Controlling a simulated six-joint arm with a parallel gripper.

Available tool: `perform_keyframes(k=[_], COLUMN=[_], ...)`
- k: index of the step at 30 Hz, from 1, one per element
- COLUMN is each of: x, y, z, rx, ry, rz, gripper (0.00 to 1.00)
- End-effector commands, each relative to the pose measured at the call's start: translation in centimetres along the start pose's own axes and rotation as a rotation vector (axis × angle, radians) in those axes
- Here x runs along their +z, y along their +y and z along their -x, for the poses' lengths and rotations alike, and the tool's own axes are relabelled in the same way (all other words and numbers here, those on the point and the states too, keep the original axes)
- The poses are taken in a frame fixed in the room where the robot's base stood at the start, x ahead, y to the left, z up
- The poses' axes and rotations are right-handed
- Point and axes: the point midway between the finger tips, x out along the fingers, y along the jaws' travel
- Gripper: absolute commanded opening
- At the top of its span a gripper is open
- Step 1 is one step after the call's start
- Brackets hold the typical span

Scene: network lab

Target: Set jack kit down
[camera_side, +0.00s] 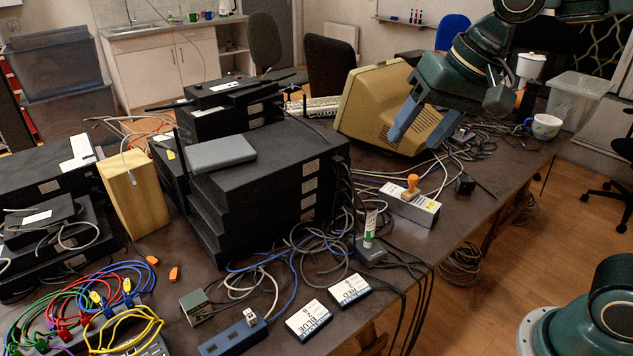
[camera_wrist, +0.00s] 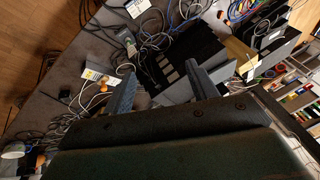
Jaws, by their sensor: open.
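Two flat white boxes, one marked BLUE (camera_side: 309,320) and one marked RED (camera_side: 349,289), lie side by side near the table's front edge; I cannot tell whether either is the jack kit. My gripper (camera_side: 420,138) is open above the cable-strewn part of the table, in front of the beige monitor (camera_side: 375,100). In the wrist view its two grey fingers (camera_wrist: 160,70) are wide apart, with nothing held between them.
A stack of black equipment (camera_side: 262,190) fills the middle of the table. Loose cables (camera_side: 315,245) cover much of the front. A cup (camera_side: 543,126) stands at the right edge.

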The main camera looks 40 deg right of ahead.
Motion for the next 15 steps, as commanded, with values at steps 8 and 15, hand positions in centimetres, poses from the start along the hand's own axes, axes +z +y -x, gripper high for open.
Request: perform_keyframes(k=[8,15], x=[4.9,8.8], y=[5.7,9.7], z=[2.2,2.5], rx=[0.045,0.091], ry=[0.065,0.100], rz=[0.202,0.359], gripper=[0.58,0.58])
